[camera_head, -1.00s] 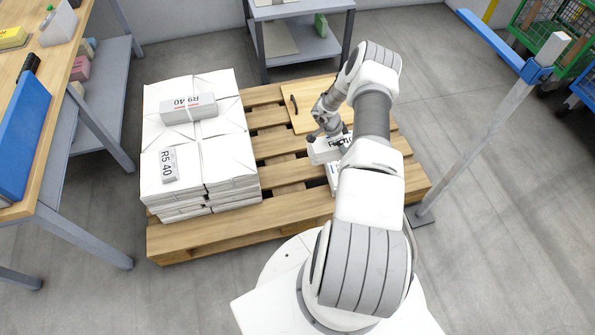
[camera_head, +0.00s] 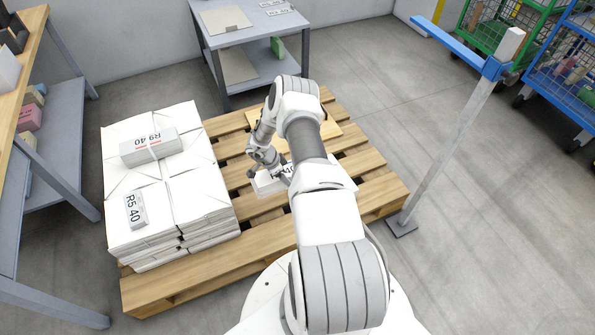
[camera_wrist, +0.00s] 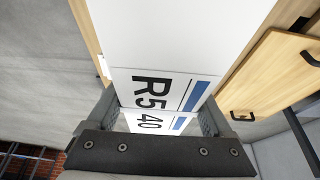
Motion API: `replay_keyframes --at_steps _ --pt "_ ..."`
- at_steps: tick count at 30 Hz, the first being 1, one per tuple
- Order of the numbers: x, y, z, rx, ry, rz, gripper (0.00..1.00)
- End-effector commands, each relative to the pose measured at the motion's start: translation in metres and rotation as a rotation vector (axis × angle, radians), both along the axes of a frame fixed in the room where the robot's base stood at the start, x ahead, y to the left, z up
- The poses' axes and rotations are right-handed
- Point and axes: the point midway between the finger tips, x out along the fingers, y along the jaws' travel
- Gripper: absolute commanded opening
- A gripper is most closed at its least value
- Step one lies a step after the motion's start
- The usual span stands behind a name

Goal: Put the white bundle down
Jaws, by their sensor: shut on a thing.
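My gripper (camera_head: 268,165) is shut on a white bundle (camera_head: 266,184) over the middle of the wooden pallet, right of the tall paper stacks. In the wrist view the bundle (camera_wrist: 165,40) fills the space between the fingers of my gripper (camera_wrist: 157,115). Its label reads "R5 40" beside a blue bar. My arm partly hides the bundle in the head view, and I cannot tell whether its underside touches the pallet.
A wooden board (camera_head: 322,134) lies behind my arm. A post (camera_head: 445,150) stands at right. A grey table (camera_head: 225,35) stands behind.

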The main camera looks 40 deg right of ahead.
Motion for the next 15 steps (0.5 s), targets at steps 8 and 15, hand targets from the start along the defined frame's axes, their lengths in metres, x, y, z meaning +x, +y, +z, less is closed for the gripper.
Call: replay_keyframes --at_steps 8,15 --pt "0.01 0.021 -0.013 -0.004 -0.001 0.0 0.0" --pt "0.009 0.022 -0.037 -0.003 -0.001 -0.001 0.0"
